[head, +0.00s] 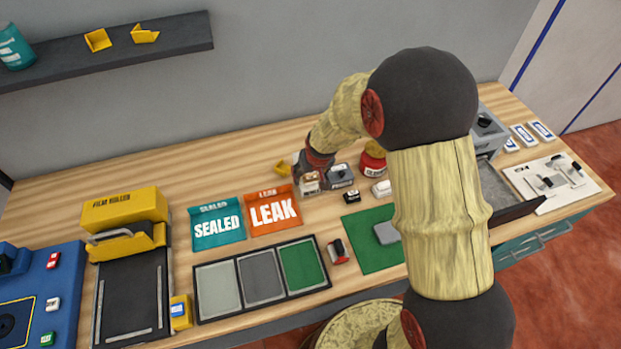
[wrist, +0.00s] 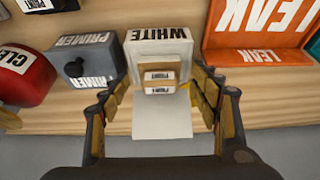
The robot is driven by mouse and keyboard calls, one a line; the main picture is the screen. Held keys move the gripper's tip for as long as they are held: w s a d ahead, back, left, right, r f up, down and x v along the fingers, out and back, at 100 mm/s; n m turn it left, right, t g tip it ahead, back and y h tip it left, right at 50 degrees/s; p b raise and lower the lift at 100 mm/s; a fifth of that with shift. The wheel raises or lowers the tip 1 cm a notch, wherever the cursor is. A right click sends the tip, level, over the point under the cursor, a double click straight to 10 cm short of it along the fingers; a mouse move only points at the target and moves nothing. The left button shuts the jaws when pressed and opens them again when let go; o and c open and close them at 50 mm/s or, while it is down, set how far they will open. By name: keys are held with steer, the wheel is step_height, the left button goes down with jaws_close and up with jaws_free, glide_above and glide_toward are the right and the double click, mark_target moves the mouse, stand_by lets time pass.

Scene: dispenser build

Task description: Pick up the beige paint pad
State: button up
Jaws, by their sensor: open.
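A small beige block with dark "PAINT" labels, which looks like the beige paint pad (wrist: 159,86), sits at the front of a pale box marked "WHITE" (wrist: 158,47) in the wrist view. My gripper (wrist: 161,93) is open, with one dark-and-yellow finger on each side of the block and a visible gap to each. A flat white plate (wrist: 161,117) shows below the block, between the fingers. In the head view my gripper (head: 313,165) is just above a small pale labelled item (head: 310,183), and my arm partly blocks the area.
In the wrist view a grey "PRIMER" box (wrist: 88,66) and a red container (wrist: 22,75) stand to the left, and the orange "LEAK" bin (wrist: 262,28) is close on the right. In the head view a teal "SEALED" bin (head: 217,225) and a three-panel tray (head: 262,277) lie nearer.

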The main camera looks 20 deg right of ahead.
steer(key=shift+r, duration=0.1)
steer(key=shift+c, duration=0.4)
steer(key=c, duration=1.1)
steer(key=shift+r, duration=0.5)
step_height(320, 180, up, 2)
steer(key=shift+r+p, duration=0.1)
steer(key=shift+p, duration=0.6)
steer(key=shift+s+d+r+p, duration=0.1)
steer(key=shift+s+r+p, duration=0.45)
steer(key=shift+s+r, duration=1.45)
steer(key=shift+s+r+p, duration=0.6)
steer(key=shift+s+r, duration=0.65)
steer(key=shift+s, duration=1.45)
steer(key=shift+s+d+r+p, duration=0.1)
steer(key=shift+s+r+p, duration=0.45)
steer(key=shift+s+r, duration=1.45)
